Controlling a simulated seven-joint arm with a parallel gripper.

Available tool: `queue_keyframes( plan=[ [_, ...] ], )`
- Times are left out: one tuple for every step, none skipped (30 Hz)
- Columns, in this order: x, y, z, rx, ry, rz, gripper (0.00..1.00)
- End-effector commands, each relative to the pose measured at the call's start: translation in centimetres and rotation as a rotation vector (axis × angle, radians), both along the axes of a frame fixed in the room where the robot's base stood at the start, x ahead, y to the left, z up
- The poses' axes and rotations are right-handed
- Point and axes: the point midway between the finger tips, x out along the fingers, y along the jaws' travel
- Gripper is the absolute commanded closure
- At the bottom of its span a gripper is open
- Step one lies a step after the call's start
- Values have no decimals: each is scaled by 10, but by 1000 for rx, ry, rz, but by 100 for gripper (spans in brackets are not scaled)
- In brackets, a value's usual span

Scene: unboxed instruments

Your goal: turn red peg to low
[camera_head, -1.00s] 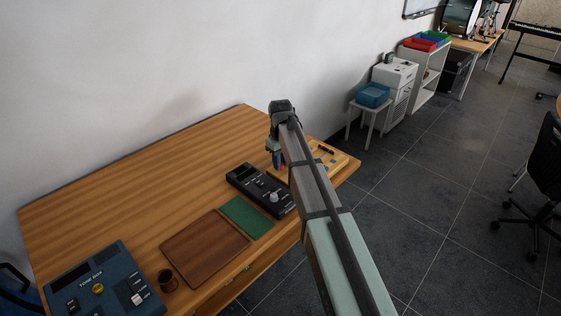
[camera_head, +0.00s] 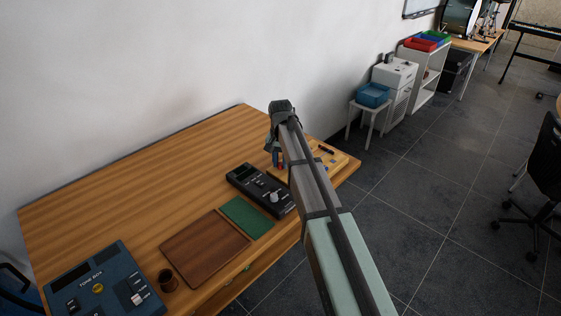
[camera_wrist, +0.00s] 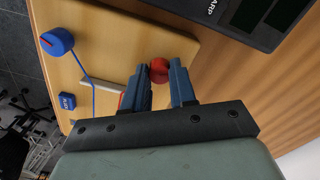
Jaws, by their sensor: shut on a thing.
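The red peg (camera_wrist: 159,68) shows as a round red end between my fingertips in the wrist view. My gripper (camera_wrist: 161,80) has its two blue-grey fingers shut on it, one on each side. The peg is over the light wooden board (camera_wrist: 120,40), and its lower part is hard to make out. In the head view my gripper (camera_head: 278,163) is low over the same board (camera_head: 342,163) at the table's right end, and my arm hides part of it. Any low marking by the peg cannot be read.
On the board, a blue knob (camera_wrist: 57,42) has a blue cord leading from it, and a small blue block (camera_wrist: 67,101) lies near the edge. A black device (camera_head: 262,190) sits close beside the board. A green mat (camera_head: 246,217) and brown board (camera_head: 205,248) lie nearer.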

Motion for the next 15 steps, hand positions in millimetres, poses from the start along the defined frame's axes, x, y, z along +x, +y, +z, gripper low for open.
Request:
queue_keyframes(
  plan=[
    [0,0,0,0,0,-39,100],
    [0,0,0,0,0,-65,100],
    [0,0,0,0,0,-98,100],
    [0,0,0,0,0,-122,100],
    [0,0,0,0,0,-145,100],
    [0,0,0,0,0,-174,100],
    [0,0,0,0,0,-194,100],
    [0,0,0,0,0,-215,100],
    [0,0,0,0,0,-240,100],
    [0,0,0,0,0,-257,100],
    [0,0,0,0,0,-274,100],
    [0,0,0,0,0,-293,100],
    [0,0,0,0,0,-307,100],
    [0,0,0,0,0,-319,100],
    [0,0,0,0,0,-335,100]
  ],
)
